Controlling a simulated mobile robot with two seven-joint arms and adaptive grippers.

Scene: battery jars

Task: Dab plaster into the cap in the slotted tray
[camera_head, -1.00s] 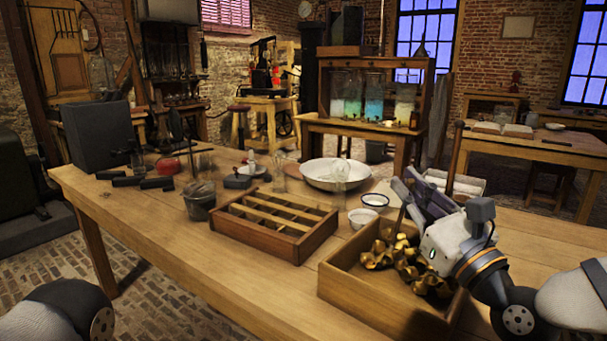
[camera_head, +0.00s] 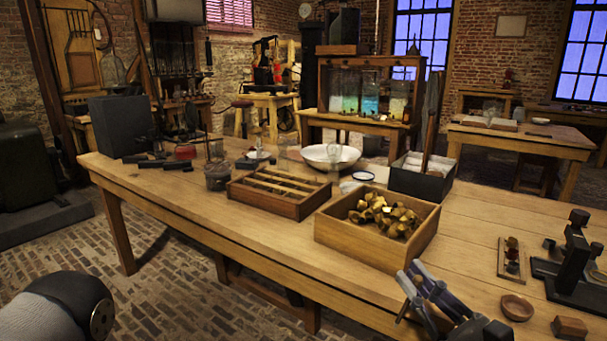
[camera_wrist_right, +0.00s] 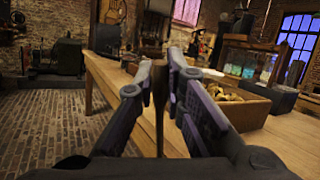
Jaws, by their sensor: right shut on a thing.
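The slotted tray (camera_head: 303,210) is a low wooden box with slats, near the table's middle. I cannot make out a cap in it. A small white dish with a dark rim (camera_head: 363,176) stands behind the wooden crate; whether it holds plaster is unclear. My right gripper (camera_head: 418,275) is low at the table's front, right of the tray and well apart from it. It is shut on a thin brown tool (camera_wrist_right: 159,95), which shows upright between the fingers in the right wrist view. My left gripper is out of view.
A wooden crate (camera_head: 365,246) of brass-coloured pieces (camera_head: 385,214) stands right of the tray. A wide white basin (camera_head: 318,154), a dark pot (camera_head: 217,178) and a dark box (camera_head: 412,183) are nearby. A black stand (camera_head: 575,268) and a wooden bowl (camera_head: 517,307) are at the right.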

